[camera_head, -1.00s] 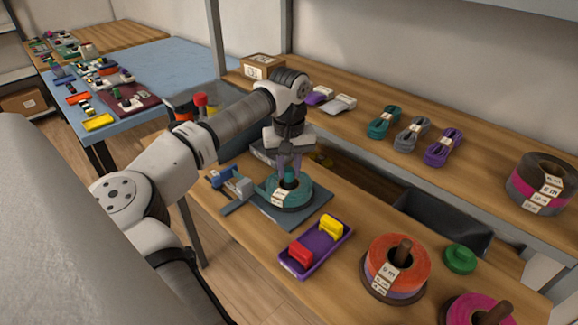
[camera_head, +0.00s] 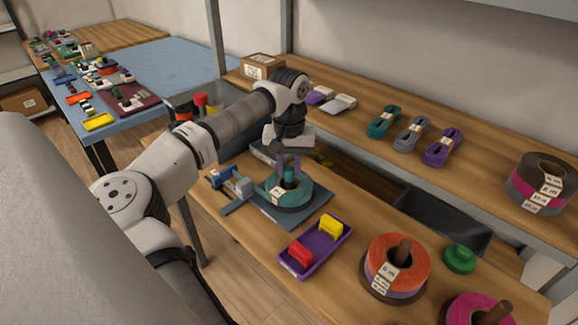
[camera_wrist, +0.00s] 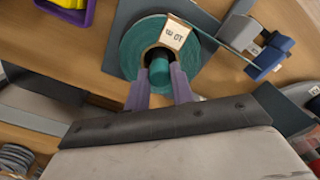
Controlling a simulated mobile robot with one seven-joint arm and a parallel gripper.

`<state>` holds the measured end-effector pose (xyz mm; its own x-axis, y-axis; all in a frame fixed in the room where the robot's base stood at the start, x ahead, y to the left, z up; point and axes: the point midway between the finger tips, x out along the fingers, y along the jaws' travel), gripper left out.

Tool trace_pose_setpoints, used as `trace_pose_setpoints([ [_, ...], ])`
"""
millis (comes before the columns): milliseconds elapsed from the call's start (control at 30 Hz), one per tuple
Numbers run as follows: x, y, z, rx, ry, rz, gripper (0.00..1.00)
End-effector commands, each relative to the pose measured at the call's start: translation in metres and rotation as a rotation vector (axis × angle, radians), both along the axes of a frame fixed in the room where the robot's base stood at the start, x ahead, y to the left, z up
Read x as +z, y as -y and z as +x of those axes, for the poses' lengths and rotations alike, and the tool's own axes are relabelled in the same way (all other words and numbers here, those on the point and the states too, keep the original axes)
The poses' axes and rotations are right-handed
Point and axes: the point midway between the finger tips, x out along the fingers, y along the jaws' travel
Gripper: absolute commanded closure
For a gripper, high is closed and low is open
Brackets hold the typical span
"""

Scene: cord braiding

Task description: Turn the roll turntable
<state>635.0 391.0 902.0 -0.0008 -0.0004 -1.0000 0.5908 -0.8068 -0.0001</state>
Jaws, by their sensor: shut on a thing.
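The roll turntable is a dark square plate (camera_head: 263,217) on the wooden bench, with a teal cord roll (camera_head: 300,198) lying flat on it. A teal peg (camera_head: 289,174) stands upright at the roll's centre; it also shows in the wrist view (camera_wrist: 160,72). My gripper (camera_head: 289,168) points down over the roll, its purple fingers shut on the peg. In the wrist view the fingers (camera_wrist: 160,75) stand on either side of the peg. A tag reading 10 m (camera_wrist: 175,34) sits on the roll, and a cord strand runs to the blue and grey clamp (camera_wrist: 270,55).
A purple tray (camera_head: 316,251) with a red and a yellow block stands in front of the turntable. An orange roll (camera_head: 413,262) and a green knob (camera_head: 460,258) are to the right. Cord bundles (camera_head: 413,134) lie on the shelf behind. A dark bin (camera_head: 440,221) sits below the shelf.

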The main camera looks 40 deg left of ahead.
Motion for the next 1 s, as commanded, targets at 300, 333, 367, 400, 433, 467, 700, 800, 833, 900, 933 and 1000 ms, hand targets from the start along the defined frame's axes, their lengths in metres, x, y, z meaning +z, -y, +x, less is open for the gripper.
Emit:
trace_pose_setpoints([
  [300, 0.002, -0.001, 0.001, 0.002, 0.006, 0.004, 0.66],
  [333, 0.002, -0.001, 0.001, 0.002, 0.005, 0.004, 0.62],
  [367, 0.002, -0.001, 0.001, 0.002, 0.004, 0.003, 0.58],
  [400, 0.001, -0.001, 0.001, 0.002, 0.004, 0.003, 0.55],
  [433, 0.001, -0.001, 0.001, 0.002, 0.003, 0.002, 0.55],
  [467, 0.001, 0.0, 0.001, 0.001, 0.003, 0.002, 0.55],
  [700, 0.002, 0.0, 0.0, 0.001, 0.002, 0.001, 0.55],
  [800, 0.01, -0.001, 0.0, 0.002, 0.002, 0.003, 0.55],
  [833, 0.014, -0.001, 0.0, 0.002, 0.002, 0.003, 0.55],
  [900, 0.026, -0.001, 0.001, 0.001, 0.003, 0.004, 0.55],
  [933, 0.032, 0.0, 0.001, 0.001, 0.004, 0.005, 0.55],
  [1000, 0.048, -0.001, 0.001, 0.003, 0.004, 0.004, 0.55],
])
